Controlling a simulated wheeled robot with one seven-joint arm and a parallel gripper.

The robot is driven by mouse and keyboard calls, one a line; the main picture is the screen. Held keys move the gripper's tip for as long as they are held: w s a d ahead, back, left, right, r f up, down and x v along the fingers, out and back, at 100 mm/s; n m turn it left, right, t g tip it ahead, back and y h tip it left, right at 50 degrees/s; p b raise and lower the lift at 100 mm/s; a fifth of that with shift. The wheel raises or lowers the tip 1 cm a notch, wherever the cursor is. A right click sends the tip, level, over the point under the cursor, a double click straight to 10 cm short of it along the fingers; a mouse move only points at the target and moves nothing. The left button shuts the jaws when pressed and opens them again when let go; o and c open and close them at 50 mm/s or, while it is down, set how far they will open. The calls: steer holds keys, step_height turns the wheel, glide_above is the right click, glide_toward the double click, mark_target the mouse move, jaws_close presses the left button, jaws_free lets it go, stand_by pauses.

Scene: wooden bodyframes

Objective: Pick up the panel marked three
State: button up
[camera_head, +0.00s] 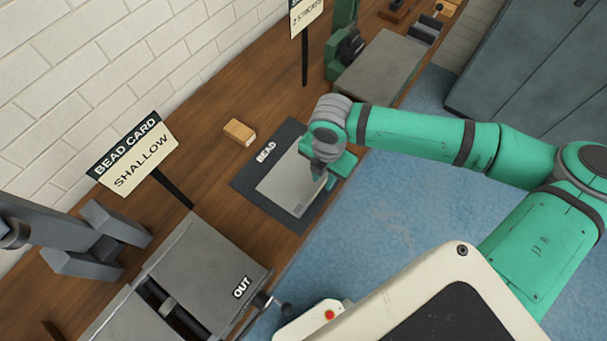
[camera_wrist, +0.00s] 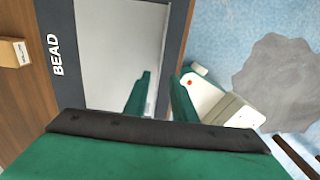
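A flat grey metal panel (camera_head: 284,190) lies on the dark BEAD mat (camera_head: 252,178) on the wooden bench. It fills the upper middle of the wrist view (camera_wrist: 118,45). I cannot read a number on it in either view. My gripper (camera_head: 322,172) is over the panel's right end, near the bench's front edge. In the wrist view my gripper (camera_wrist: 160,88) shows two green fingers apart, one on each side of the panel's right edge. It is open, and I cannot tell whether a finger touches the panel. My gripper hides part of that end.
A small wooden block (camera_head: 239,132) sits behind the mat. A BEAD CARD SHALLOW sign (camera_head: 133,153) stands to the left. A grey surface marked OUT (camera_head: 215,262) is at lower left. A grey plate-topped machine (camera_head: 380,68) stands beyond my gripper. Blue floor lies in front.

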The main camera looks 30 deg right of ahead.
steer(key=shift+w+f, duration=0.1)
steer(key=shift+f, duration=1.05)
steer(key=shift+a, duration=0.1)
jaws_close()
steer(key=shift+r, duration=0.1)
